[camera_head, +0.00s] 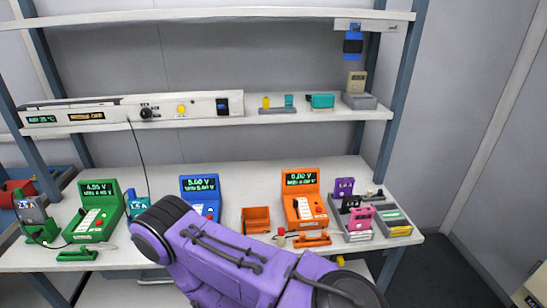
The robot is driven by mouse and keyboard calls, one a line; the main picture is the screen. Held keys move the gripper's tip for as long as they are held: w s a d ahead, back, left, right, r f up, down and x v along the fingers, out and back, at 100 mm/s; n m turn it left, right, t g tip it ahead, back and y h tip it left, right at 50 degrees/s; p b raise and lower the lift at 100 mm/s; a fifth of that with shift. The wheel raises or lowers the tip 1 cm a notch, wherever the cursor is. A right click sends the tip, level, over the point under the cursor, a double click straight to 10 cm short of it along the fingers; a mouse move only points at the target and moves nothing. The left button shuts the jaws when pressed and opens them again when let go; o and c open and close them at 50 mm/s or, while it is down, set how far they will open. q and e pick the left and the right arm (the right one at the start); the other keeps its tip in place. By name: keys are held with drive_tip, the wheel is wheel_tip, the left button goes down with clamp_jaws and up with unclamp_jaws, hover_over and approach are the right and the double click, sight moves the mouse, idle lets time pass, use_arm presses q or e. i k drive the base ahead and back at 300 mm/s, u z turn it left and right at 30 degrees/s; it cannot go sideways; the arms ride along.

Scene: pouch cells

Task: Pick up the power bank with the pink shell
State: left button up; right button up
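The pink power bank (361,218) stands upright in a grey tray (358,237) at the right end of the workbench, its lower part inside the tray. A purple power bank (344,187) stands just behind it, and a darker purple-and-black one (350,204) sits between them. One of my purple arms crosses the lower middle of the view, to the left of and in front of the pink power bank. Neither gripper shows, so I cannot see what they hold.
Green (96,211), blue (201,197) and orange (304,200) testers stand along the bench (236,178). An orange open bin (256,220) stands left of the orange tester. A grey-green tray (394,221) adjoins the pink power bank's tray. A shelf (200,121) runs above.

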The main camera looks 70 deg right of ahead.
sight(364, 217)
drive_tip(key=u, duration=0.75)
drive_tip(key=k, duration=1.15)
drive_tip(key=z, duration=0.4)
